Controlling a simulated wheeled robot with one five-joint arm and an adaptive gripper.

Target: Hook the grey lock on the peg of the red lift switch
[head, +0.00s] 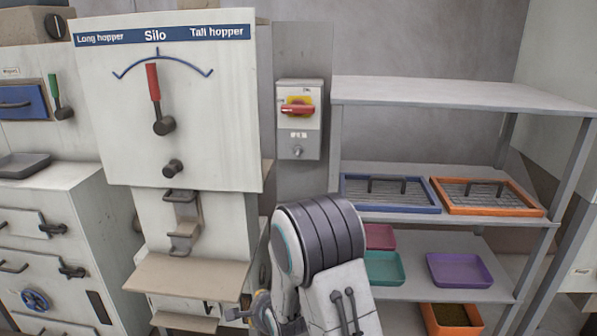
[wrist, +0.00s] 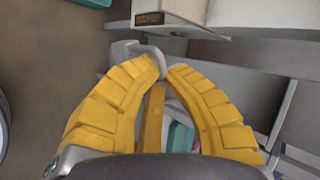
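The red lift switch (head: 297,109) is a red handle on a yellow plate, on a pale box in the middle of the head view. A small peg (head: 298,151) sticks out of the grey plate below it. My gripper (head: 240,313) is low in the head view, well below and left of the switch, partly hidden by my arm. In the wrist view the yellow fingertips (wrist: 168,69) are nearly together around a curved light-grey piece, which looks like the grey lock (wrist: 128,50). Most of the lock is hidden behind the fingers.
The silo panel (head: 215,120) with its red lever (head: 153,82) stands left of the switch, with a beige ledge (head: 190,278) below. A shelf rack (head: 460,94) with trays stands at right. The wall plate around the peg is unobstructed.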

